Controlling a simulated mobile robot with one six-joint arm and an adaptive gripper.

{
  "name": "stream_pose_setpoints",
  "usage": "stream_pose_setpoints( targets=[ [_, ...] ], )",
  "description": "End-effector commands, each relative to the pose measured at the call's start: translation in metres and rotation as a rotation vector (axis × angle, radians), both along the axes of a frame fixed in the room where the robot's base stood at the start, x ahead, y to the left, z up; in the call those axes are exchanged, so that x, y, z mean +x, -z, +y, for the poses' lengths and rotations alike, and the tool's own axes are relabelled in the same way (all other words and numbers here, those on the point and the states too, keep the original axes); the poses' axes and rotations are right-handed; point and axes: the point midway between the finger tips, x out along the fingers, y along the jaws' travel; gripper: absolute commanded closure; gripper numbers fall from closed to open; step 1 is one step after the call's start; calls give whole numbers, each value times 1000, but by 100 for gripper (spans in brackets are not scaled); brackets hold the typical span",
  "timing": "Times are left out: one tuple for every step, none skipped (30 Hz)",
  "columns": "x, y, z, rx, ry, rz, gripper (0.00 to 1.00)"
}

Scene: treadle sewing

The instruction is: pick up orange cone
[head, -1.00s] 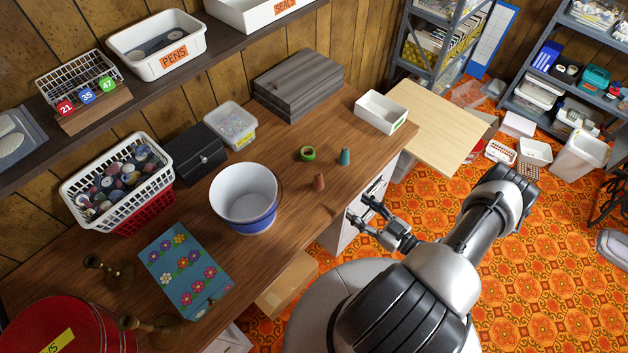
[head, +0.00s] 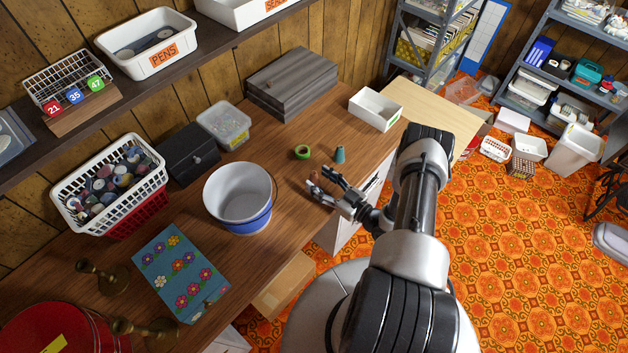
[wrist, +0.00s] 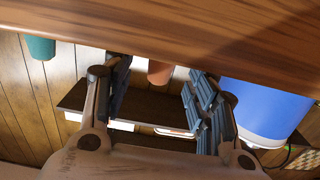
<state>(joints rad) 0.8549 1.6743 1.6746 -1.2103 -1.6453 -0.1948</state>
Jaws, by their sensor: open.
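The orange cone (head: 313,178) stands on the wooden table near its front edge, partly hidden by my fingers in the head view. In the wrist view, which is upside down, the orange cone (wrist: 160,72) shows between the two fingers, with no finger seen touching it. My gripper (head: 320,178) is open, level with the cone at the table edge; its fingers show in the wrist view (wrist: 157,84) spread to either side of the cone. How far the cone lies between the fingers is hard to tell.
A white and blue bucket (head: 239,200) stands to the left. A white bin (head: 375,110) sits at the back right. The table between cone and grey boards (head: 291,84) is mostly clear.

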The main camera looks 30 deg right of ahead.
Motion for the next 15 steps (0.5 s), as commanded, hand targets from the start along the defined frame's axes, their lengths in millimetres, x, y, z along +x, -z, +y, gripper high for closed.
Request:
stream_pose_setpoints(
  targets=[
    [9,1,5,-1,-6,-1,48],
    [13,1,6,-1,-5,-1,48],
    [18,1,8,-1,-5,0,48],
    [21,1,9,-1,-4,0,48],
    [24,1,9,-1,-3,0,48],
    [27,1,11,0,-3,0,48],
    [28,1,11,1,-3,0,48],
    [29,1,11,1,-1,0,48],
    [30,0,11,1,0,0,48],
    [30,0,11,1,0,0,48],
    [30,0,11,1,1,0,48],
    [30,0,11,1,1,0,48],
    [30,0,11,1,1,0,48],
    [30,0,11,1,0,0,48],
    [29,0,11,1,0,0,50]
  ],
)
